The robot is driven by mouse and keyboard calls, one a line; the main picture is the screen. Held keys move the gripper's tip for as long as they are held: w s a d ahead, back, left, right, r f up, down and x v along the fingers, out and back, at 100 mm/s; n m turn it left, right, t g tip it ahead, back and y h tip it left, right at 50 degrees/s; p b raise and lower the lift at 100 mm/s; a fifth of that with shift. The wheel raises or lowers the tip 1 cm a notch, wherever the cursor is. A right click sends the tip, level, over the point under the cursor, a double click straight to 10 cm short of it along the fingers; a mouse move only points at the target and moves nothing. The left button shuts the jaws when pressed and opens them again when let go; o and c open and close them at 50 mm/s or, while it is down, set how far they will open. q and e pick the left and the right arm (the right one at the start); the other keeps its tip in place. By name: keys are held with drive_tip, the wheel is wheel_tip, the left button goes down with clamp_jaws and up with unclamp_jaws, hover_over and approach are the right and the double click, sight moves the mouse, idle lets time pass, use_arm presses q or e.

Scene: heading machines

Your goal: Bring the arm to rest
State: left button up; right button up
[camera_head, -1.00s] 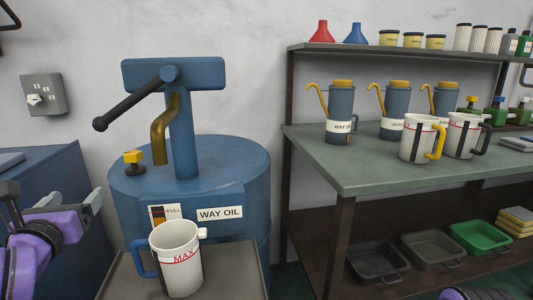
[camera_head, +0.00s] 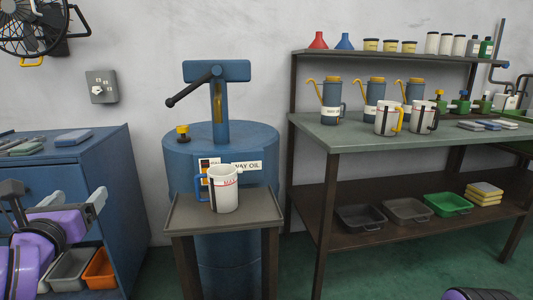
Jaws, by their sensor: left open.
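My left gripper (camera_head: 76,199) is at the lower left of the head view, open and empty, in front of the blue cabinet. My purple left arm comes in below it. A white mug (camera_head: 226,192) with a blue handle and a red MAX line stands upright on a small grey stand (camera_head: 186,223). The stand is in front of the blue way oil drum (camera_head: 220,144) with its pump. The gripper is well to the left of the mug and apart from it. A bit of my purple right arm shows at the bottom right edge; its gripper is out of view.
A blue cabinet (camera_head: 100,152) stands at left, with grey and orange bins (camera_head: 101,270) near my left gripper. A workbench (camera_head: 345,136) at right holds oil cans, two mugs and a shelf; trays lie below. Green floor is open between the stand and the bench.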

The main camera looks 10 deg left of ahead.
use_arm(q)
drive_tip(key=w+d+f+m+g+h, duration=0.1)
drive_tip(key=w+d+f+m+h, duration=0.35)
drive_tip(key=d+f+m, duration=0.65)
drive_tip(key=s+d+f+m+g, duration=0.25)
drive_tip(key=f+m, duration=0.25)
drive_tip(key=f, duration=0.5)
drive_tip(key=s+d+f+m+g, duration=0.1)
drive_tip(key=d+f+m+g, duration=0.3)
drive_tip(key=f, duration=0.6)
drive_tip(key=s+a+f+m+g+y, duration=0.1)
drive_tip(key=s+a+f+m+g, duration=0.2)
drive_tip(key=s+f+m, duration=0.65)
drive_tip(key=s+a+f+m+g+y, duration=0.1)
drive_tip(key=s+a+f+m+g, duration=0.2)
drive_tip(key=s+f, duration=1.15)
wheel_tip(320, 180, up, 21)
drive_tip(key=s+p, duration=0.1)
drive_tip(key=p, duration=1.8)
drive_tip(key=shift+d+m, duration=0.4)
drive_tip(key=shift+m, duration=0.05)
use_arm(e)
wheel_tip(320, 180, up, 19)
drive_tip(key=shift+s, duration=0.2)
